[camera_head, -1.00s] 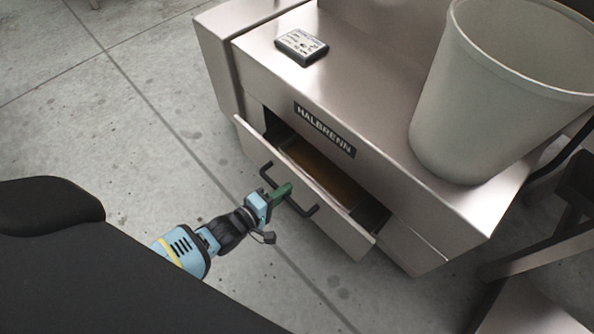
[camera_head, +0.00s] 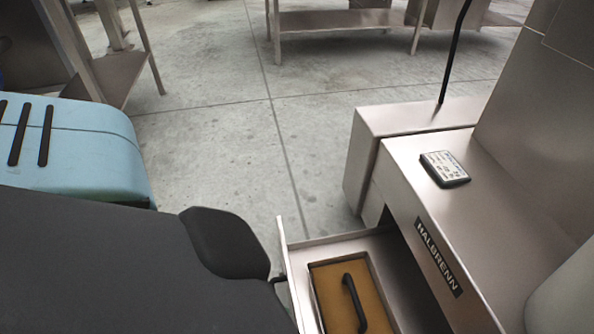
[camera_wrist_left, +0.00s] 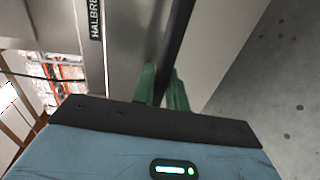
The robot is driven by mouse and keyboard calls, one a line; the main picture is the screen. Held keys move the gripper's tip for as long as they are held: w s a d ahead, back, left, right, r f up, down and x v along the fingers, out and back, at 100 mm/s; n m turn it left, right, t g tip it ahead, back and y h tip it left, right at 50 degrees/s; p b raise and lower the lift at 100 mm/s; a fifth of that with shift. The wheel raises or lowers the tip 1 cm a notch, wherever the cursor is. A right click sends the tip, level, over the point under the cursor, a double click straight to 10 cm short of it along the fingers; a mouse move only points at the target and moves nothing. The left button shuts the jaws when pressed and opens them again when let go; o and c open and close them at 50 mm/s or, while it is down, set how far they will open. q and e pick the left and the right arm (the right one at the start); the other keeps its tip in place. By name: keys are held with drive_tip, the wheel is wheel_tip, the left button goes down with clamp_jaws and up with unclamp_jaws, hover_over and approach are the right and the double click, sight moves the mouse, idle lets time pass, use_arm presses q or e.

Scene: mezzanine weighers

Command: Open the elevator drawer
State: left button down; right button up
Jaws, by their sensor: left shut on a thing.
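The drawer (camera_head: 384,268) of the grey metal HALBRENN unit (camera_head: 480,170) stands well open in the head view. Inside it lies a brown panel (camera_head: 335,312) with a black handle (camera_head: 354,302) on top. The drawer's front panel (camera_head: 299,285) faces left, and a bit of its black bar handle (camera_head: 278,279) shows at its outer side. In the left wrist view the green fingers of my left gripper (camera_wrist_left: 164,82) are shut on the black bar handle (camera_wrist_left: 178,38). My left gripper is hidden in the head view, and my right gripper is in neither view.
A small labelled device (camera_head: 444,168) sits on top of the unit. Part of a pale bin (camera_head: 565,300) shows at the lower right. Metal tables (camera_head: 335,22) stand at the back and upper left. The concrete floor (camera_head: 235,165) left of the unit is clear.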

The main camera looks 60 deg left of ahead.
use_arm(q)
drive_tip(key=shift+v, duration=0.95)
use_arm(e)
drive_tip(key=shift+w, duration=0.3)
use_arm(q)
drive_tip(key=shift+f, duration=0.2)
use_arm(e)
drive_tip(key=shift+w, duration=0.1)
use_arm(q)
drive_tip(key=c, duration=1.5)
unclamp_jaws()
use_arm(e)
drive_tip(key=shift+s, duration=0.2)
use_arm(q)
drive_tip(key=p+v, duration=0.1)
drive_tip(key=v, duration=0.7)
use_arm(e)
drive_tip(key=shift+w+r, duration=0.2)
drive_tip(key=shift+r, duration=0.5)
